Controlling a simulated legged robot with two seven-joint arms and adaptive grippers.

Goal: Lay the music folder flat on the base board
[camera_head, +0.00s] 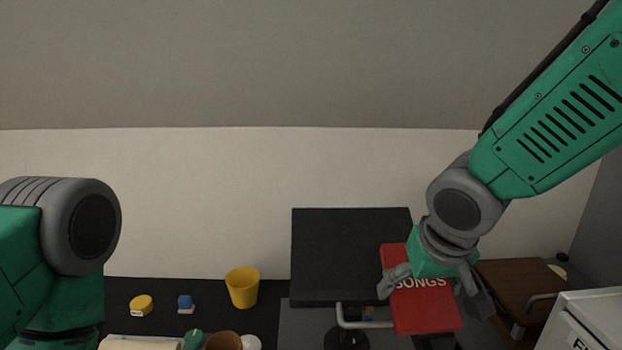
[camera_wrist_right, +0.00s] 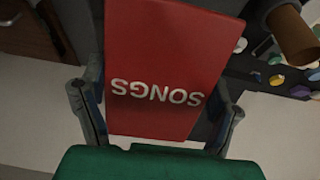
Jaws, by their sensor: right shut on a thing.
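The music folder (camera_head: 428,316) is red with "SONGS" in white letters. My right gripper (camera_head: 432,288) is shut on it, with one finger at each side edge. In the right wrist view the folder (camera_wrist_right: 168,50) runs away from between the fingers (camera_wrist_right: 160,115). In the head view it hangs at the right front of a large black panel (camera_head: 350,250) and covers part of it. A grey board (camera_head: 303,326) shows below the panel; I cannot tell which of the two is the base board. My left arm enters at the left, its gripper out of frame.
A yellow cup (camera_head: 242,287), a yellow item (camera_head: 141,305) and a blue-and-white item (camera_head: 185,304) stand on the dark desktop to the left. A bent light-grey bar (camera_head: 352,322) is below the panel. A brown wooden surface (camera_head: 518,282) and a white cabinet (camera_head: 590,318) are at right.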

